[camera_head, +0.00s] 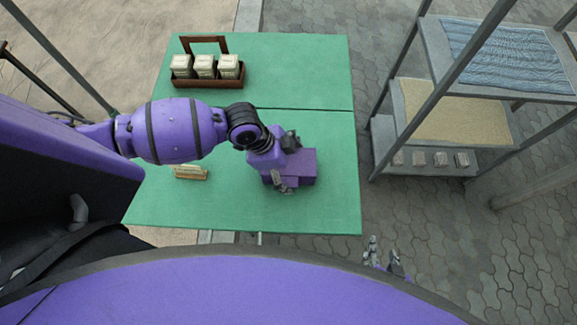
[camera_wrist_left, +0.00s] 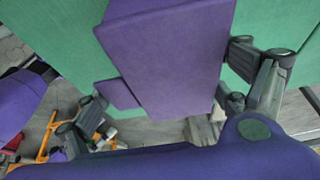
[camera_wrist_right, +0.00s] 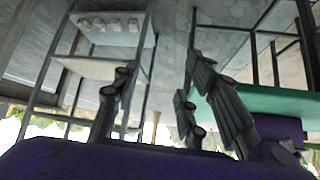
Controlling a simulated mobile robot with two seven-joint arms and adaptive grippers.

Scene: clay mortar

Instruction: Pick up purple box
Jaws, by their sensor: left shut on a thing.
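The purple box (camera_head: 302,165) is over the green table, partly hidden under my left wrist in the head view. In the left wrist view the purple box (camera_wrist_left: 172,60) fills the middle, with a finger on each side of it. My left gripper (camera_head: 286,178) is shut on the purple box. I cannot tell whether the box touches the table. My right gripper (camera_head: 384,257) is in front of the table's right corner, away from the box. In the right wrist view its fingers (camera_wrist_right: 155,95) stand apart with nothing between them.
The green table (camera_head: 325,70) carries a wooden caddy (camera_head: 208,84) with three pale containers at the back and a small wooden block (camera_head: 190,172) left of the box. A metal shelf rack (camera_head: 440,120) stands to the right. Paved floor (camera_head: 430,215) lies between.

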